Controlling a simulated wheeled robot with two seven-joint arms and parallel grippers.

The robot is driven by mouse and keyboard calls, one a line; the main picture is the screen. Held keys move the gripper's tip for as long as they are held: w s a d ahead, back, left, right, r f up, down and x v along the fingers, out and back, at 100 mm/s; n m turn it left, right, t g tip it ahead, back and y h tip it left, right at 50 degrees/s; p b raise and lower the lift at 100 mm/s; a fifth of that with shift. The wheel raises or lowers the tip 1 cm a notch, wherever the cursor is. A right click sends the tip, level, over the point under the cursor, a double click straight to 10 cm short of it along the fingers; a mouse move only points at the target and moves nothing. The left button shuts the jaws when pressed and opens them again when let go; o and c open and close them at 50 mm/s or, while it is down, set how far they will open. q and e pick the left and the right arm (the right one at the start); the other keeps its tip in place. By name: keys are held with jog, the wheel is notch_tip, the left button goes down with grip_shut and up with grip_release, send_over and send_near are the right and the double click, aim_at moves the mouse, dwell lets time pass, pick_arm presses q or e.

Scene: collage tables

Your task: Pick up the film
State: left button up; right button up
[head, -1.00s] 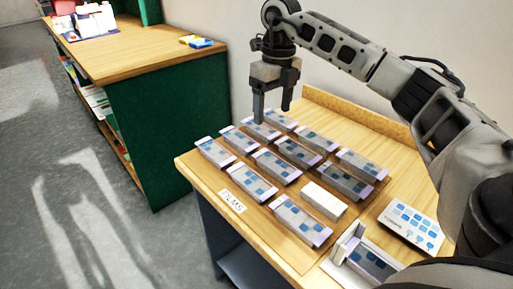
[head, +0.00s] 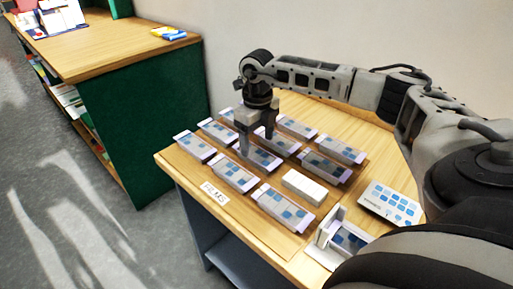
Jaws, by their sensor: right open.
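Several films (head: 233,174), flat pale strips with blue squares, lie in slanted rows on the wooden table, behind a label reading FILMS (head: 215,193). My right gripper (head: 257,146) points down with its fingers apart and empty. Its fingertips are at one film (head: 260,159) in the middle of the rows, and they partly cover it. I cannot tell whether they touch it. Another film (head: 280,208) lies at the front of the rows. My left gripper is not in view.
A white block (head: 304,187) lies among the films. A white holder (head: 322,236) with a patterned strip and a card with blue squares (head: 390,204) are at the right. A green shelf unit (head: 150,120) stands left, across a floor gap.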

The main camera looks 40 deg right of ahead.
aim_at(257, 154)
jog(key=shift+f, duration=1.3)
jog(key=c, duration=1)
jog(key=shift+c, duration=0.2)
